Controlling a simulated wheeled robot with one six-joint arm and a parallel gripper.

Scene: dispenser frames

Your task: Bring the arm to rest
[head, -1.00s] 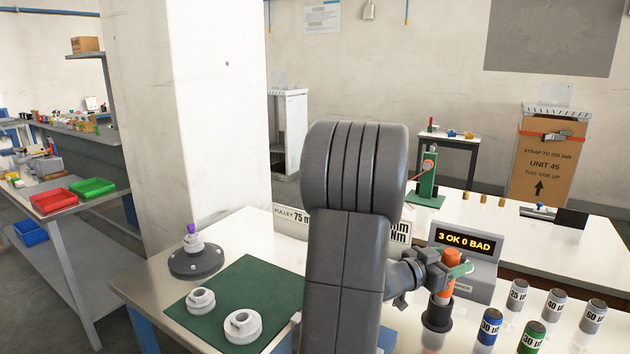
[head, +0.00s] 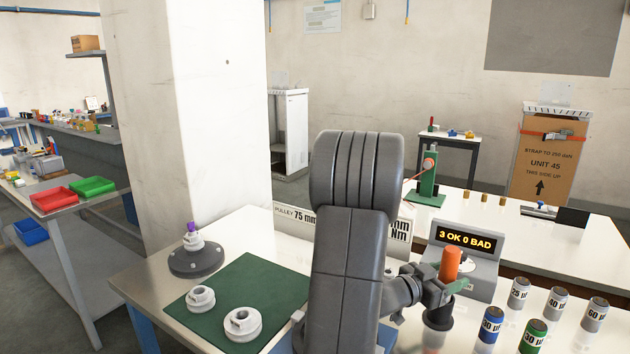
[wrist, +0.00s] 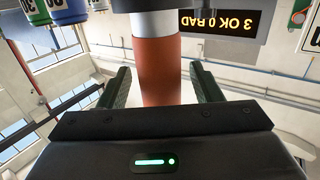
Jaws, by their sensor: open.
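My gripper (head: 442,290) is low over the right part of the bench, at an orange-handled upright tool (head: 451,264). In the wrist view my gripper (wrist: 162,84) has its two green fingers apart, with the orange cylinder (wrist: 160,70) between them and a gap on each side. The tool stands upright at a black holder (head: 438,316); its lower part is hidden by the gripper. My bent arm fills the middle of the head view.
A display (head: 468,240) reading "3 OK 0 BAD" stands close behind the gripper. Several labelled cans, such as the blue one (head: 490,326), stand to the right. A green mat (head: 245,282) with white pulleys (head: 242,323) lies to the left.

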